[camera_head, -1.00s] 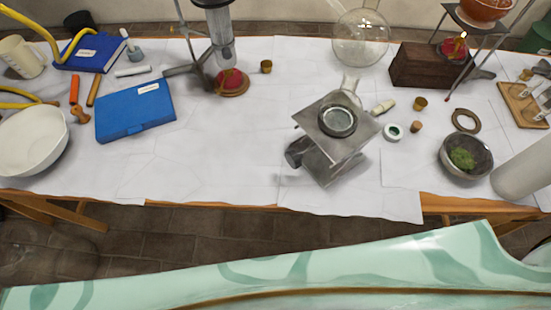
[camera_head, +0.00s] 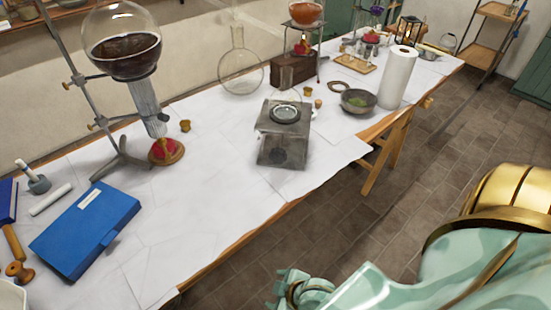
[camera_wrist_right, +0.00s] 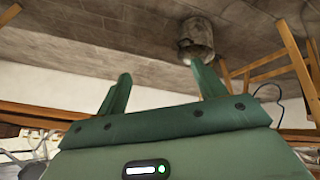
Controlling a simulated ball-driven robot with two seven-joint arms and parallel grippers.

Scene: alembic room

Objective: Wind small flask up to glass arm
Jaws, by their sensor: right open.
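A metal jack (camera_head: 283,145) with a flat square top stands near the table's front edge. A round ring-like piece (camera_head: 285,113) sits on its top. Faint clear glass (camera_head: 287,97) rises just behind that ring; I cannot tell clearly whether it is the small flask or the glass arm. A large clear round flask (camera_head: 240,70) with a long upright neck stands behind the jack. In the right wrist view my right gripper (camera_wrist_right: 164,80) is open and empty, its two green fingers apart, away from the jack. My left gripper is not in view.
A big flask of dark liquid (camera_head: 125,45) hangs on a stand over a red burner (camera_head: 165,150). A blue case (camera_head: 86,228) lies at left front. A bowl (camera_head: 358,101) and a paper roll (camera_head: 397,76) stand right of the jack. White paper between case and jack is clear.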

